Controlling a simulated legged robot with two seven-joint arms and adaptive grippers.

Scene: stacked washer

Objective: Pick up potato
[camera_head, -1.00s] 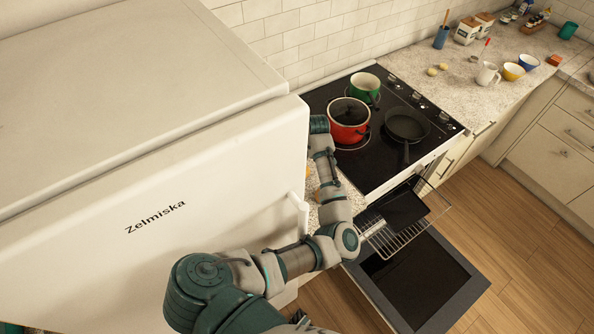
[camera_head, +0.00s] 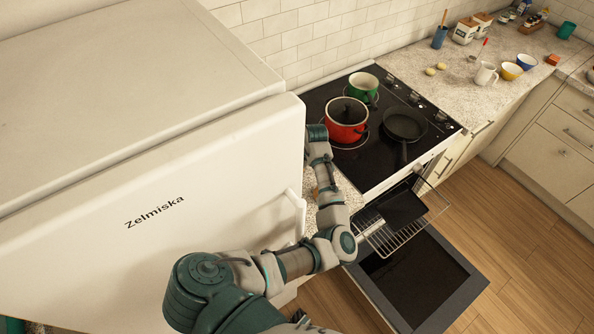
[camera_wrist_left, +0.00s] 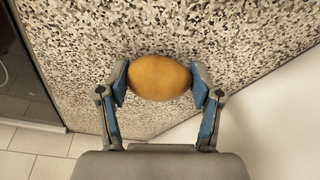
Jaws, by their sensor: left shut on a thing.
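The potato (camera_wrist_left: 160,78) is a smooth orange-brown oval in the left wrist view. My left gripper (camera_wrist_left: 161,84) is shut on it, with one blue-padded finger against each end. The speckled countertop (camera_wrist_left: 215,30) lies behind the potato; I cannot tell whether the potato touches it or is lifted. My right gripper is in neither view.
The white fridge (camera_head: 120,180) stands close on the left. The stove (camera_head: 375,165) holds a red pot (camera_head: 346,122), a green pot (camera_head: 363,86) and a black pan (camera_head: 405,125).

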